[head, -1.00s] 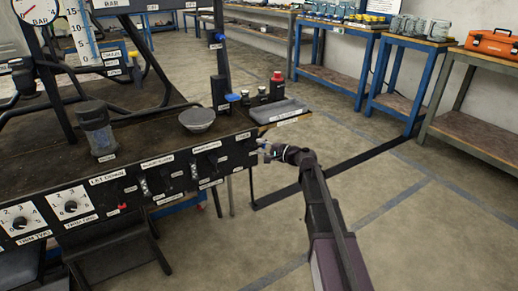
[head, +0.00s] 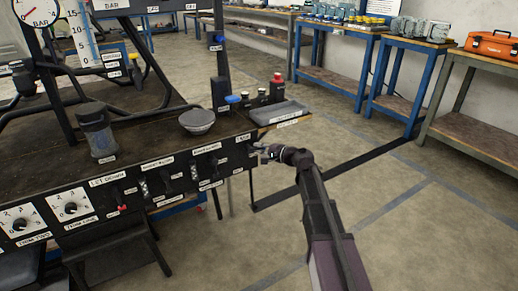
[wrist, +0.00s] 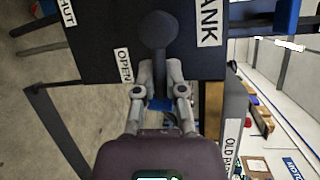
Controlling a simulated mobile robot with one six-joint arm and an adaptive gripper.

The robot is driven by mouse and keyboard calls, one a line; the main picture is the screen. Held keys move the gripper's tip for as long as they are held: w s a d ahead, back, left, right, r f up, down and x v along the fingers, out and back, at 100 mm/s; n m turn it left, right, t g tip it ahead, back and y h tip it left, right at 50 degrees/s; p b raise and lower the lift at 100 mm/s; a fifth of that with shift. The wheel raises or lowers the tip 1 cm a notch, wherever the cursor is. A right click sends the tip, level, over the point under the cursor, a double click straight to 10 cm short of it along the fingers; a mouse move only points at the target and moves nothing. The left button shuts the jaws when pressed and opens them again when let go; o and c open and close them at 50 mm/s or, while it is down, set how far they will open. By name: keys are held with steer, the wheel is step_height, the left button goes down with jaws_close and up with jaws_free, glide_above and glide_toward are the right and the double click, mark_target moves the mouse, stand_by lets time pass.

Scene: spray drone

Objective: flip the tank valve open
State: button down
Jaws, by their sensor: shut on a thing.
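The tank valve lever (wrist: 158,32) is a dark handle with a rounded end, on the black panel in the wrist view. Labels around it read TANK (wrist: 208,22), OPEN (wrist: 123,65) and SHUT (wrist: 67,12). My gripper (wrist: 159,72) is shut on the lever, with a grey finger on either side of its narrow part. In the head view my gripper (head: 259,151) is at the right end of the bench's front panel. There the lever is too small and too covered by the gripper to make out.
The black bench (head: 140,140) carries a grey bowl (head: 197,121), a dark canister (head: 98,132) and a grey tray (head: 279,112). Several knobs and levers line its front panel left of my gripper. The floor (head: 400,230) to the right is open.

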steer(key=shift+r+n+h+p, duration=0.2)
steer(key=shift+n+h+p, duration=0.1)
steer(key=shift+n+p, duration=0.15)
steer(key=c, duration=0.7)
jaws_free()
steer(key=shift+f, duration=0.1)
